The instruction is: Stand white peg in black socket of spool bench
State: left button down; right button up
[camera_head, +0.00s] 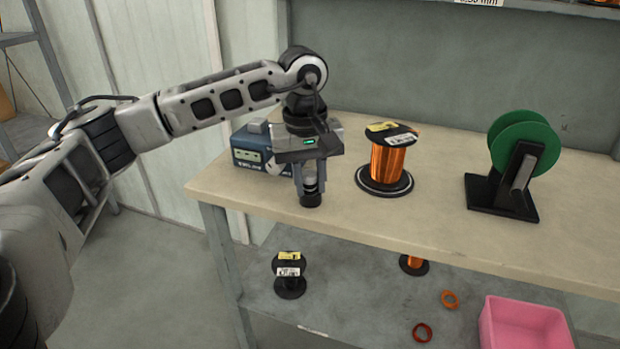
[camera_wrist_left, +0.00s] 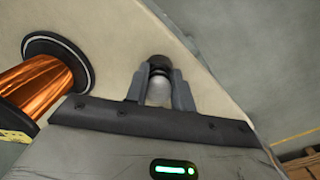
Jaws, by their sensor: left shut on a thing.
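My left gripper (camera_head: 310,187) points down at the front left edge of the spool bench (camera_head: 345,215). Its fingers, also in the left wrist view (camera_wrist_left: 160,92), are shut on the white peg (camera_wrist_left: 159,91). The peg shows as a pale rounded piece between them and is mostly hidden in the head view. The black socket (camera_head: 311,201) is directly below the fingertips at the bench edge; in the wrist view it (camera_wrist_left: 158,64) lines up with the peg. I cannot tell how far the peg is inside it. My right gripper is not in view.
A copper wire spool (camera_head: 388,162) stands on a round base right of the gripper. A green spool on a black stand (camera_head: 515,185) is farther right. A blue-grey box (camera_head: 252,150) sits behind the gripper. The lower shelf holds spools, rings and a pink bin (camera_head: 525,325).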

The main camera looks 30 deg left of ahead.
pick_arm(q)
jog(key=c, duration=1.1)
grip_release()
